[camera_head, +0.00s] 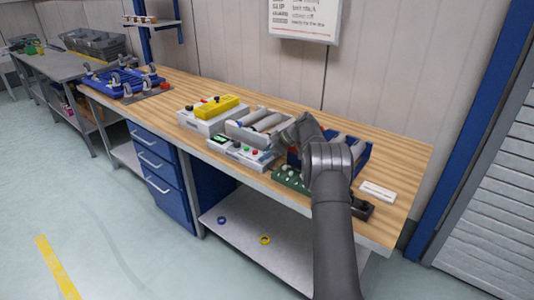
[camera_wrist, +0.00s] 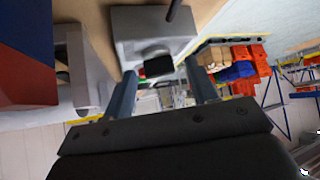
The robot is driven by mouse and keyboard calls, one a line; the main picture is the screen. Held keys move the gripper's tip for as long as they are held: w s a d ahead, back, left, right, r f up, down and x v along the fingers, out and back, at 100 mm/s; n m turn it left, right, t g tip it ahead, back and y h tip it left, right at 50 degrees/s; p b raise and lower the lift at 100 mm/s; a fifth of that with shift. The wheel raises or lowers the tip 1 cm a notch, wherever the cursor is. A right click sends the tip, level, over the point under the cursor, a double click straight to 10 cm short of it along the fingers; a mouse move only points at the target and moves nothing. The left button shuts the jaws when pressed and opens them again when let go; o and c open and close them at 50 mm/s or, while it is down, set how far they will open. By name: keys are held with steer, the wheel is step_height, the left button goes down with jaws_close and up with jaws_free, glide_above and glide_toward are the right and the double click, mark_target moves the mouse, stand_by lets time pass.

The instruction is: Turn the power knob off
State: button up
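In the wrist view, a light grey box (camera_wrist: 150,27) has a dark, blocky knob (camera_wrist: 158,67) on the face towards me, with a small red patch beside it. I cannot tell for sure that this is the power knob. My gripper (camera_wrist: 161,72) is open, with one finger on each side of the knob's line. Whether the fingers touch the knob or stop short of it is unclear. In the head view, a white device (camera_head: 240,154) with a green display and coloured buttons sits at the bench's front edge. My arm's wrist hides the fingertips there.
A white box (camera_head: 200,124) with a yellow top (camera_head: 217,107) stands left of the device. A green board (camera_head: 290,180), a blue bin (camera_head: 355,157) and a white block (camera_head: 378,191) lie to the right. A blue rack (camera_head: 124,82) stands farther left.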

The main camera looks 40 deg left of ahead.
steer(key=v, duration=1.7)
steer(key=shift+d, duration=0.15)
steer(key=shift+r, duration=0.1)
